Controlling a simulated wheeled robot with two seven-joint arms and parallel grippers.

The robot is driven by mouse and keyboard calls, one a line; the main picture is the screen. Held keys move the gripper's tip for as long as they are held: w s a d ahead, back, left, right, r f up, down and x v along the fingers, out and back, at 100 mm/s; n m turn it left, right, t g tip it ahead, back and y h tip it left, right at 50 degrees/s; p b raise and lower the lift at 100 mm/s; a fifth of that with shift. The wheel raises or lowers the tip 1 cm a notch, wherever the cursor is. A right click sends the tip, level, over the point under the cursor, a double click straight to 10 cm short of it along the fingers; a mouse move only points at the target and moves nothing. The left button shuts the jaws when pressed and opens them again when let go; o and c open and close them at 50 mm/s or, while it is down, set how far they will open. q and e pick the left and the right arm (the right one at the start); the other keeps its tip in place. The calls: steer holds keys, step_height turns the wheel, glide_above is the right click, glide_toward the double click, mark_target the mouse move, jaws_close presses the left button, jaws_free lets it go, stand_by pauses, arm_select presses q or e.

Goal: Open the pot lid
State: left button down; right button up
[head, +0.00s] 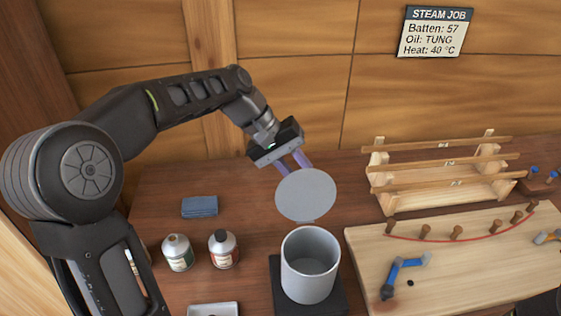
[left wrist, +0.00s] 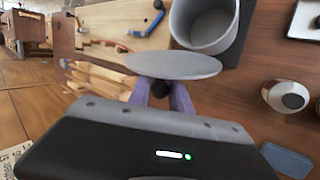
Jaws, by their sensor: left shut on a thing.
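The grey pot (head: 310,264) stands upright on a dark square base (head: 335,298), and its mouth is open. Its round grey lid (head: 306,195) is tilted up at the pot's far rim, with its flat face toward the head camera. My left gripper (head: 294,163) is behind the lid, its purple fingers shut on the lid's knob. In the left wrist view the fingers close on the dark knob (left wrist: 161,89) under the lid (left wrist: 174,65), and the pot (left wrist: 204,22) is beyond it. My right gripper is not in view.
Two bottles (head: 178,252) (head: 223,249) and a folded blue cloth (head: 199,206) are left of the pot. A wooden board (head: 470,265) with pegs and a blue tool (head: 402,272) lies right. A wooden rack (head: 440,175) stands behind it. A sign hangs on the wall.

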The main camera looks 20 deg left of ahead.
arm_select(q)
steer(key=shift+f, duration=0.2)
stand_by(0.3)
steer(key=c, duration=1.2)
jaws_free()
steer(key=shift+r, duration=0.1)
steer(key=shift+w+a, duration=0.1)
steer(key=v, duration=0.7)
steer(key=shift+a+r, duration=0.2)
steer(key=shift+r, duration=0.1)
steer(key=shift+f, duration=0.1)
